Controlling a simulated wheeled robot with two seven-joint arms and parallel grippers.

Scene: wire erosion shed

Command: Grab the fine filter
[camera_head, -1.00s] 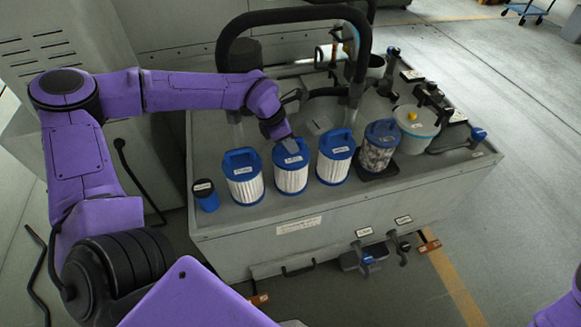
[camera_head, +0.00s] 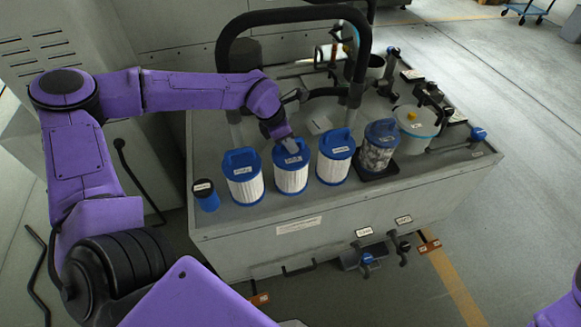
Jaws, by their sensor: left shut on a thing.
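Three white pleated filters with blue caps and handles stand in a row on the grey cabinet top (camera_head: 255,215): a left one (camera_head: 244,188), a middle one (camera_head: 291,180) and a right one (camera_head: 335,168). Each has a small label that is too small to read, so I cannot tell which is the fine filter. My left gripper (camera_head: 291,146) is at the top of the middle filter, shut on its blue handle. The fingers hide part of that handle. Only a purple piece of my right arm shows at the lower right edge; its gripper is out of view.
A clear canister with a blue lid (camera_head: 378,148) stands right of the filters on a black pad. A small blue bottle (camera_head: 206,196) is at the left. A white bucket (camera_head: 415,128) is farther right. A black hoop handle (camera_head: 293,15) arches behind the filters.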

